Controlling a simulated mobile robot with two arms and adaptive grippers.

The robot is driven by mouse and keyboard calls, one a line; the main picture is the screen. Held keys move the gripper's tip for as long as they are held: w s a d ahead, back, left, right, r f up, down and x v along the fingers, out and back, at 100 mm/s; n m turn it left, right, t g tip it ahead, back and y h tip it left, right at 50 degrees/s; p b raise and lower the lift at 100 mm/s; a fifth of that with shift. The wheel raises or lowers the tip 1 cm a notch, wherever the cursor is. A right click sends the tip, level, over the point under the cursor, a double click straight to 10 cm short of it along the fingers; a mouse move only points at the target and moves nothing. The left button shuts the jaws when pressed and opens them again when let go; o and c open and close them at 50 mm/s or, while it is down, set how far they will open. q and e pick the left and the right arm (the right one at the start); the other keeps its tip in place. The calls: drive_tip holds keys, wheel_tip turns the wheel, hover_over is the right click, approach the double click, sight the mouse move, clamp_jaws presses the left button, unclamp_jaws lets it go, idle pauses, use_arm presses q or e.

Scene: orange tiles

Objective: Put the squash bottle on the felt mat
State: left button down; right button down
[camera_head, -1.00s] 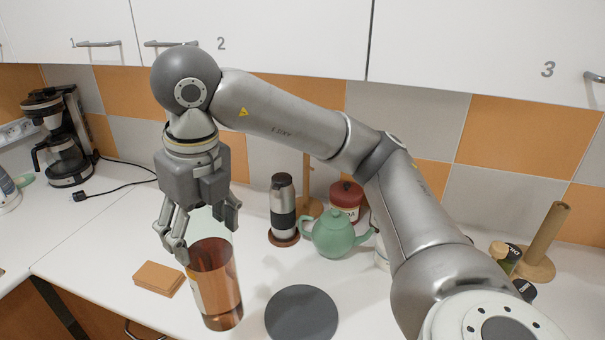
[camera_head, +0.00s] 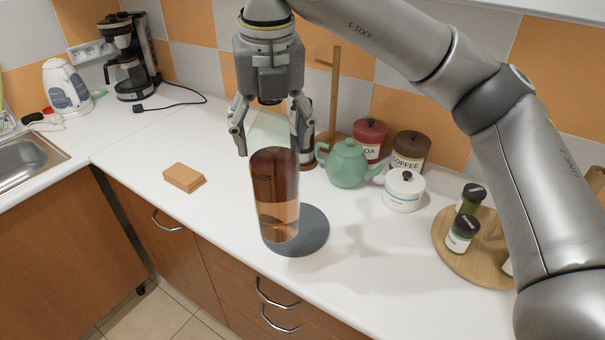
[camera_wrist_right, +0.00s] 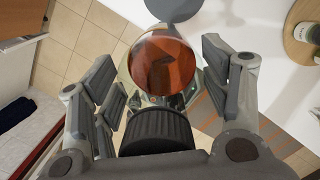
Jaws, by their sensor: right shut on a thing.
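The squash bottle (camera_head: 275,196) is a tall clear bottle with orange-brown liquid, about upright. My right gripper (camera_head: 274,150) comes down from above and is shut on its upper part, one finger on each side. In the right wrist view the bottle (camera_wrist_right: 162,63) is between the fingers. The felt mat (camera_head: 312,236) is a dark grey disc on the white worktop. In the head view the bottle's lower end overlaps the mat's left part; whether it touches the mat I cannot tell. The mat's edge (camera_wrist_right: 173,8) also shows in the wrist view. My left gripper is out of view.
A green teapot (camera_head: 346,163), a white lidded pot (camera_head: 403,190) and red and brown canisters stand behind the mat. A round wooden board (camera_head: 466,262) with jars is at the right. An orange-brown block (camera_head: 184,177) lies at the left. The worktop's front edge is close to the mat.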

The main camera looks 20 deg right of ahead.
drive_tip(key=w+d+f+p, duration=0.4)
drive_tip(key=w+d+f, duration=0.2)
drive_tip(key=w+f, duration=0.4)
drive_tip(key=shift+f, duration=0.85)
drive_tip(key=shift+f, duration=0.15)
drive_tip(key=shift+c, duration=1)
unclamp_jaws()
drive_tip(key=shift+s, duration=0.15)
wheel_tip(320, 180, up, 12)
drive_tip(key=s+b, duration=0.1)
drive_tip(key=b, duration=0.1)
drive_tip(key=shift+s, duration=0.35)
